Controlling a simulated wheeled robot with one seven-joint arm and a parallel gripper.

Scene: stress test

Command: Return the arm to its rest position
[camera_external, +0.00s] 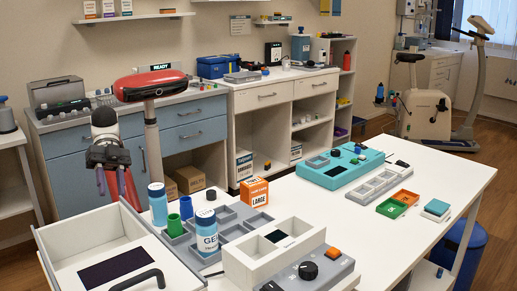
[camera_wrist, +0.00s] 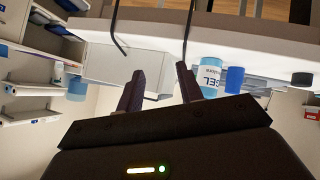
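My arm (camera_external: 105,130) stands at the left in the external view, joined to my upright column with its red top (camera_external: 150,82). I see no contact between the fingers and any object.
The drawer with its black handle (camera_external: 138,280) juts out at the front left. A blue bottle (camera_external: 158,206), green cup (camera_external: 175,226) and GEL bottle (camera_external: 207,240) stand near it on the white table (camera_external: 440,182). Blue-fronted cabinets (camera_external: 82,160) stand behind the arm.

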